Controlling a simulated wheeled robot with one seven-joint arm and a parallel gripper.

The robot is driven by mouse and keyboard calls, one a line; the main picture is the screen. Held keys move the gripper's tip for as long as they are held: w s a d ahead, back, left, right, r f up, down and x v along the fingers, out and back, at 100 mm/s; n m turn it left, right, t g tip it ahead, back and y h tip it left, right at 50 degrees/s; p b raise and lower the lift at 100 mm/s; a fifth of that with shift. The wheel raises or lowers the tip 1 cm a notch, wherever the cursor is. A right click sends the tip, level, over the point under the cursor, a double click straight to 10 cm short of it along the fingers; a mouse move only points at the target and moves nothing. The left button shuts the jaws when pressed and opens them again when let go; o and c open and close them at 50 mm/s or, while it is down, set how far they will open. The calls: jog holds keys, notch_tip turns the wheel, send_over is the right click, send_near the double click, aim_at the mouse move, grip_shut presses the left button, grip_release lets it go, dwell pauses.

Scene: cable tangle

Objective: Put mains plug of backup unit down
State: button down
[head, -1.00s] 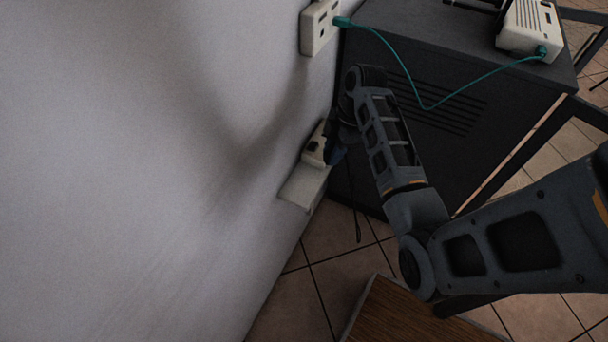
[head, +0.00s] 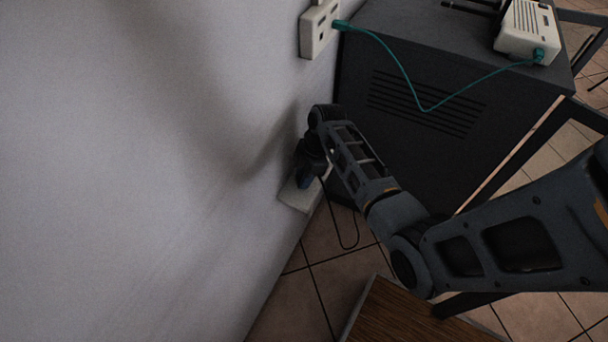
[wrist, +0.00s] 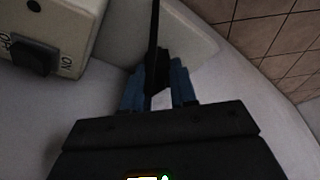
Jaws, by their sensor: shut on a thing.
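My gripper (wrist: 157,92) is shut on a black plug (wrist: 157,72), held between its blue fingers in the wrist view. A black cable (wrist: 154,22) runs from the plug; in the head view it hangs in a loop beside my gripper (head: 304,181). A pale ledge (head: 296,197) on the wall lies just below my gripper in the head view, and it also shows behind the plug in the wrist view (wrist: 190,38). I cannot tell whether the plug touches the ledge.
A white unit with an ON-marked black switch (wrist: 34,57) is close at left in the wrist view. A wall socket (head: 319,30) with a teal cable (head: 400,80) is higher up. A dark cabinet (head: 420,130) stands right of my gripper. Tiled floor (head: 335,280) lies below.

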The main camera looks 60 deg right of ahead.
jog(key=c, duration=1.4)
grip_release()
jog(key=shift+f, duration=0.15)
jog(key=o, duration=0.5)
jog(key=v, duration=1.2)
jog(key=shift+d, duration=0.1)
